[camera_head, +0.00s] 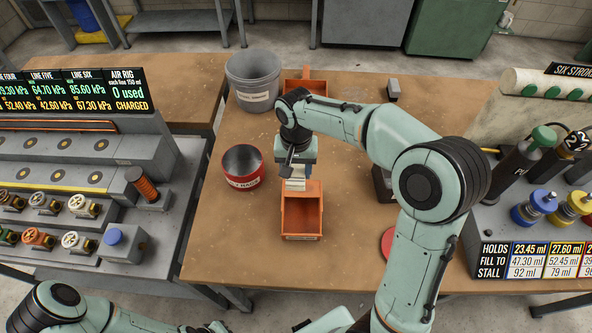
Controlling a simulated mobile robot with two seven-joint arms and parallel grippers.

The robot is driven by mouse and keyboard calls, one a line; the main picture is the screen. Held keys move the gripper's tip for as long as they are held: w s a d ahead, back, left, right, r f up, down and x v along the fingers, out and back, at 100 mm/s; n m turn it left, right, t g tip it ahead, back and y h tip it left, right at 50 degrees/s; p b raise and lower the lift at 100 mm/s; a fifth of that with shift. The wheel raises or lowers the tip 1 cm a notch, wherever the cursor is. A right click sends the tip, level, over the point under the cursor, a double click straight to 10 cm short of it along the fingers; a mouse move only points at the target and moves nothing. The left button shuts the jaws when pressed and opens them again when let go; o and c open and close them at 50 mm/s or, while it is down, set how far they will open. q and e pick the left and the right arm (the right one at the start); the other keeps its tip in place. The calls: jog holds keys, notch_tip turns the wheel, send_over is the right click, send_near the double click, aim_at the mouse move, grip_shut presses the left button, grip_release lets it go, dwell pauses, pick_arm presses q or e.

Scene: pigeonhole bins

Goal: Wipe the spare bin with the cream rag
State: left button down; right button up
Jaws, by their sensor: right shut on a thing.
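My right gripper (296,172) points down over the back end of an orange open-topped bin (302,237) in the middle of the wooden table. It is shut on the cream rag (295,185), a small pale piece below the jaws. The rag is at the bin's back edge; I cannot tell whether it touches the bin. A second orange bin (318,87) stands farther back, partly hidden by my right arm. I cannot read which bin is the spare one. My left arm shows only at the bottom left, and its gripper is not clearly in view.
A grey bucket (253,97) and a red can (242,183) stand left of the bins. A small grey block (393,88) and a partly hidden red disc (387,243) lie to the right. Instrument consoles flank the table. The table front left of the bin is clear.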

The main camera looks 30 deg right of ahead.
pick_arm(q)
jog(key=shift+s, duration=0.1)
pick_arm(e)
jog(key=shift+s, duration=0.1)
